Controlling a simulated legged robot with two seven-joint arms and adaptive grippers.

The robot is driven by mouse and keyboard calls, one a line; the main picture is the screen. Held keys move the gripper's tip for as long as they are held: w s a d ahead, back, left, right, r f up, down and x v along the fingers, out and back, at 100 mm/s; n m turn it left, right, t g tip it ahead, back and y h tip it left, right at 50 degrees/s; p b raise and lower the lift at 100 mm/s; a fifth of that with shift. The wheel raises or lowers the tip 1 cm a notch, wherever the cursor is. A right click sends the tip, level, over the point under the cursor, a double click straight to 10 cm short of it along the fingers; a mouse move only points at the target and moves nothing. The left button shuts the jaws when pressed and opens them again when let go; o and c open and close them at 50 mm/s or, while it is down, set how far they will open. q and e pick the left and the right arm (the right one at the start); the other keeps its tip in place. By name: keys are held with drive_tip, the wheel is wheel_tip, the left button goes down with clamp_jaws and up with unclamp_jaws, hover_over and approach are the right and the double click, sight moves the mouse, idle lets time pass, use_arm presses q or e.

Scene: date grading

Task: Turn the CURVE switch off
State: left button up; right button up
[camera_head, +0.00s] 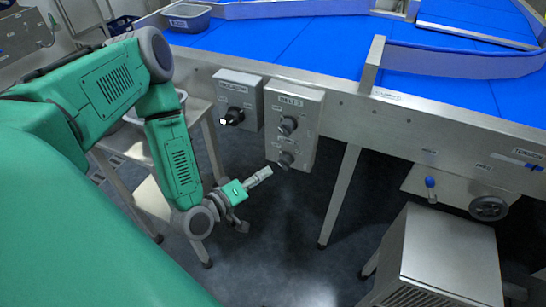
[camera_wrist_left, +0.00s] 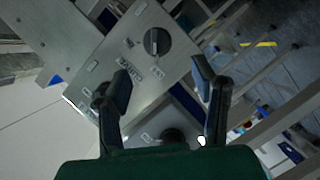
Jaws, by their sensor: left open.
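The grey switch box (camera_head: 304,104) on the conveyor's front frame carries an upper knob (camera_head: 288,125) and a lower knob (camera_head: 286,160). My right gripper is out of view.
A second box (camera_head: 239,90) with a black knob (camera_head: 232,117) hangs left of the switch box. The blue conveyor belt (camera_head: 290,38) runs above. A table leg (camera_head: 340,195) stands to the right, with a metal cabinet (camera_head: 440,255) and a handwheel (camera_head: 488,207) beyond.

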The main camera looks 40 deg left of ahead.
use_arm(q)
drive_tip(key=shift+v, duration=1.2)
drive_tip(key=s+d+f+m+g+h, duration=0.2)
drive_tip(key=s+d+f+m+g, duration=0.4)
drive_tip(key=d, duration=0.3)
drive_tip(key=s+a+m+g+y, duration=0.3)
drive_tip(key=s+g, duration=0.6)
drive_tip(key=s, duration=0.3)
drive_tip(key=shift+a+m, duration=0.55)
drive_tip(key=shift+m, duration=0.65)
drive_tip(key=shift+f, duration=0.15)
